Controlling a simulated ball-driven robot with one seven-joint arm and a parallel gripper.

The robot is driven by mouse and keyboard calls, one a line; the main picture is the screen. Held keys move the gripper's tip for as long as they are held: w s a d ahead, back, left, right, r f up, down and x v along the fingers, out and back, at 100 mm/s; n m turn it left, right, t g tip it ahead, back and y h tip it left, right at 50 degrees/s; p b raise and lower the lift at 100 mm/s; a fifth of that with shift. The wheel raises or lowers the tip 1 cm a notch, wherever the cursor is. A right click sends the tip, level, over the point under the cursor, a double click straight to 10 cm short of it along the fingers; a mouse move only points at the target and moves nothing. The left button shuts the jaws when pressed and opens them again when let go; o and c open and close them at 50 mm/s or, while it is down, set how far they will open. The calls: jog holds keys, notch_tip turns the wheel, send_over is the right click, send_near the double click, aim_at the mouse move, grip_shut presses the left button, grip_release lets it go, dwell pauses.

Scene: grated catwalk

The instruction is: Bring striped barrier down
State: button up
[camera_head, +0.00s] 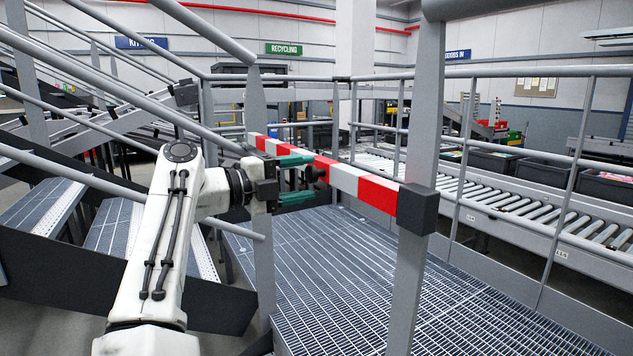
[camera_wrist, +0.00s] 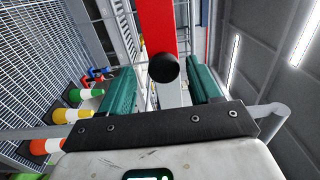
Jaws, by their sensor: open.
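The red-and-white striped barrier (camera_head: 345,180) runs from a dark block (camera_head: 418,208) on the near right post back to the left post (camera_head: 257,105). It looks roughly level; whether its far end rests in a catch I cannot tell. A round black knob (camera_head: 313,173) sticks out from its side. My gripper (camera_head: 313,177) has its green fingers open at the knob, one above and one below. In the wrist view the knob (camera_wrist: 163,68) lies between the fingertips in front of the barrier's red part (camera_wrist: 157,25), with gaps at both sides.
A grated catwalk floor (camera_head: 330,260) lies beyond the barrier, and grated stairs (camera_head: 115,240) are at left. Railings (camera_head: 580,150) bound the right side, beside a roller conveyor (camera_head: 500,193) with dark bins (camera_head: 605,187). Colored striped cones (camera_wrist: 72,116) show in the wrist view.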

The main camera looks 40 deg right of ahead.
jog(key=b+v, duration=0.1)
jog(key=v, duration=0.5)
jog(key=shift+a, duration=0.2)
dwell(0.4)
